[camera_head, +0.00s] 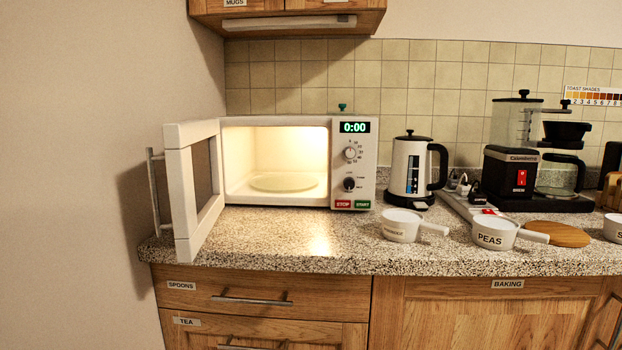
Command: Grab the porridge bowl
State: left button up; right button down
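A white bowl with a handle (402,223) stands upright on the counter, right of the microwave's front. Its label is too small to read surely; it may be the porridge bowl. Its handle points right. A similar white bowl labelled PEAS (493,239) stands to its right, its handle also pointing right. A third white bowl (613,230) is cut off at the right edge. Neither of my grippers is in view.
The microwave (354,163) stands at the left with its door (184,195) wide open, lit, its glass plate (284,182) empty. The counter before the microwave (300,238) is clear.

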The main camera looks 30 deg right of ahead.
aim_at(399, 225)
jog(key=z, duration=1)
